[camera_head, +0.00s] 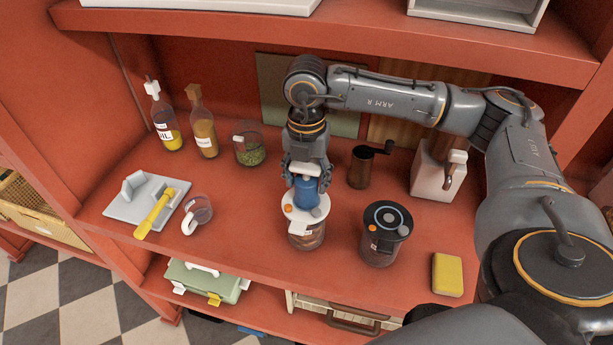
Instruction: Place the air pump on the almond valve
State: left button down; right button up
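The air pump (306,193) is a small blue cylinder. It stands upright over the white lid (318,212) of a clear canister (307,239) with brown contents, probably the almonds. My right gripper (306,179) comes down from above with its fingers around the top of the pump, shut on it. The pump's lower end appears to meet the lid. The valve is hidden under the pump, so I cannot tell whether the two touch. My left gripper is not in view.
A dark-lidded canister (380,250) stands to the right, near a yellow sponge (447,274). A coffee grinder (360,168) and a jar of green contents (249,154) stand behind. A glass mug (200,210) is left. An upper shelf (350,38) hangs above the arm.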

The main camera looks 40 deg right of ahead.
jog(key=shift+o, duration=1.3)
jog(key=shift+r, duration=0.15)
jog(key=shift+r, duration=0.2)
notch_tip(320, 180, up, 11)
jog(key=b, duration=0.3)
jog(key=shift+f, duration=0.1)
jog(key=shift+r, duration=0.45)
